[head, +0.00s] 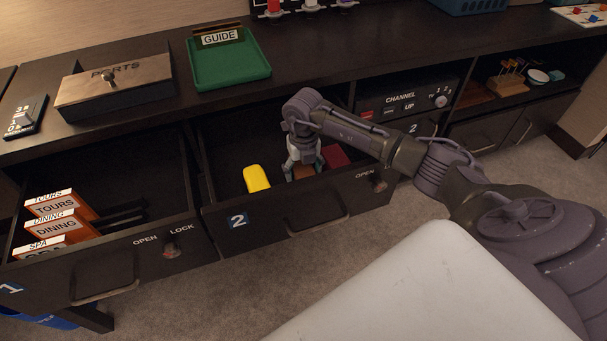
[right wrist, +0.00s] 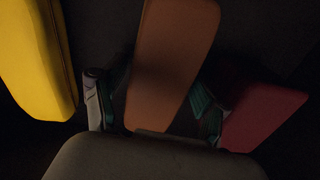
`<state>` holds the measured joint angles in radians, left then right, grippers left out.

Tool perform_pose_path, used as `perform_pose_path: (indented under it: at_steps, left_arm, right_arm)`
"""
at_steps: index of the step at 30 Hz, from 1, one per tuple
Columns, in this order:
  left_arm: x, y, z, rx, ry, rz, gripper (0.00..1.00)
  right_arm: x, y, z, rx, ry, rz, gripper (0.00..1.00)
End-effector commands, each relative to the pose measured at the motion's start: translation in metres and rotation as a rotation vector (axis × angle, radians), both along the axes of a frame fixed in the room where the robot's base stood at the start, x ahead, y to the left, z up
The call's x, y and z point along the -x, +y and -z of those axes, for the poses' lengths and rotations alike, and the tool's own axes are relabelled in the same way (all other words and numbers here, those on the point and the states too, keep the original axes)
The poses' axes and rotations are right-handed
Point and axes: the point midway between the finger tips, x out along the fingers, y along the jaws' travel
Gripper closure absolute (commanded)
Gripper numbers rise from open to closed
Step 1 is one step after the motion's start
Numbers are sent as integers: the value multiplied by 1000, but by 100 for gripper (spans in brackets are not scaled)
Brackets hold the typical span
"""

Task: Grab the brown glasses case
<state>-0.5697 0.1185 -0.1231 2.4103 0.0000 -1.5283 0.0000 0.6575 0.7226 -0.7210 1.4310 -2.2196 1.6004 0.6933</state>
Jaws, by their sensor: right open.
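The brown glasses case (head: 304,172) lies in the open drawer marked 2, mostly hidden by my gripper in the head view. In the right wrist view the brown case (right wrist: 172,60) is a rounded brown bar in the middle, slightly tilted. My right gripper (head: 304,165) reaches down into the drawer over it. Its jaws are open, with one finger on each side of the case, and gaps show beside it. Whether either finger touches it is too dark to tell. My left gripper is in neither view.
A yellow case (head: 256,179) lies left of the brown one and a red case (head: 335,157) right of it, close to the fingers. The drawer front (head: 270,219) rises before them. Drawer 1 is open at left, with orange holders (head: 57,227) inside.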

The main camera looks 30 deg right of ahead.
Motion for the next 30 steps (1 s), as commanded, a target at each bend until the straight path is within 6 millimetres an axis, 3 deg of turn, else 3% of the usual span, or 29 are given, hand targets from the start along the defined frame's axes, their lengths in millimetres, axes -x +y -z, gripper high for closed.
perform_pose_path:
  at_steps: [6,15,23,25,30]
  left_arm:
    - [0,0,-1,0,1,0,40]
    - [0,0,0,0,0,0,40]
    - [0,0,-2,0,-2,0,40]
    - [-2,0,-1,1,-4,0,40]
    - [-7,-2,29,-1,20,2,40]
  right_arm:
    - [0,0,0,0,0,0,29]
    - [0,0,0,0,0,0,78]
    - [-1,0,-4,1,-2,0,78]
    - [-1,0,-12,1,-2,0,78]
    - [-2,-1,-45,0,-5,-1,78]
